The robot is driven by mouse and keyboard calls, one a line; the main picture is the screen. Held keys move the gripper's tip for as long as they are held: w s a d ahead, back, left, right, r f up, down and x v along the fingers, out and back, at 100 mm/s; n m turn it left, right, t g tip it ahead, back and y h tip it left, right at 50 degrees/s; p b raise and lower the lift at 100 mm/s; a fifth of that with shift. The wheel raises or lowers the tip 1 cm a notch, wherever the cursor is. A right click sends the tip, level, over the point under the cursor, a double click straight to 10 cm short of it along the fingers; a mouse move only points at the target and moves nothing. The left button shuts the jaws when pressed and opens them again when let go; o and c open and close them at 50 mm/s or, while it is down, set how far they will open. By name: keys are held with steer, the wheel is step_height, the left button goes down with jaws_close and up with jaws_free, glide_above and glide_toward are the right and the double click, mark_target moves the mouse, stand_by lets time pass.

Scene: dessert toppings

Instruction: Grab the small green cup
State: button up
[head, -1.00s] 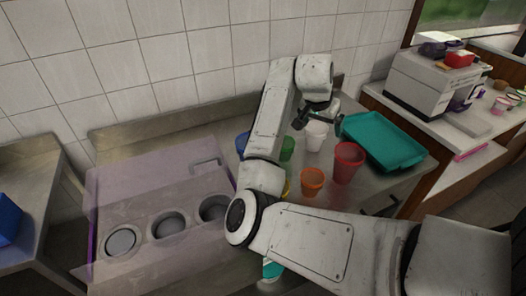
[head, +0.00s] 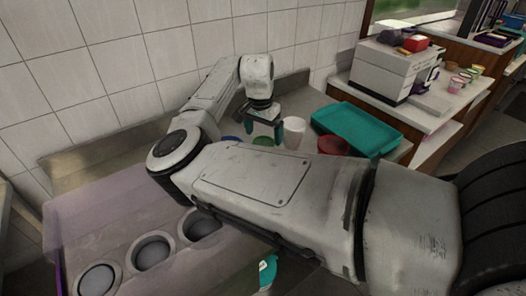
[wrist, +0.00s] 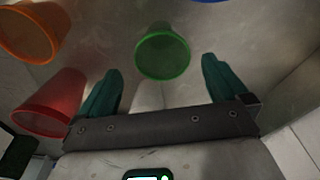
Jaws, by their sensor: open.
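The small green cup (wrist: 163,52) shows in the wrist view just ahead of my fingertips, centred between them and apart from both. In the head view only part of the green cup (head: 263,141) shows, behind my forearm. My gripper (head: 264,128) points down over it, open and empty. Its two teal fingers (wrist: 162,72) are spread wide in the wrist view. A white cup (head: 293,132) stands just right of the gripper. It shows partly in the wrist view (wrist: 147,96), beyond the palm and between the fingers.
A red cup (wrist: 52,103) is near the left finger, with an orange cup (wrist: 30,32) beyond it. A blue item (head: 230,138) lies left of the green cup. A teal tray (head: 355,126) is at right. A purple see-through cover with round wells (head: 150,252) fills the lower left.

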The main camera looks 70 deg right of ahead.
mark_target(264, 143)
steer(key=shift+d+f+p, duration=0.2)
steer(key=shift+f+p, duration=0.1)
steer(key=shift+f, duration=1.05)
steer(key=shift+d+f+p, duration=0.15)
steer(key=shift+f+p, duration=0.15)
steer(key=shift+f, duration=1)
steer(key=c, duration=1)
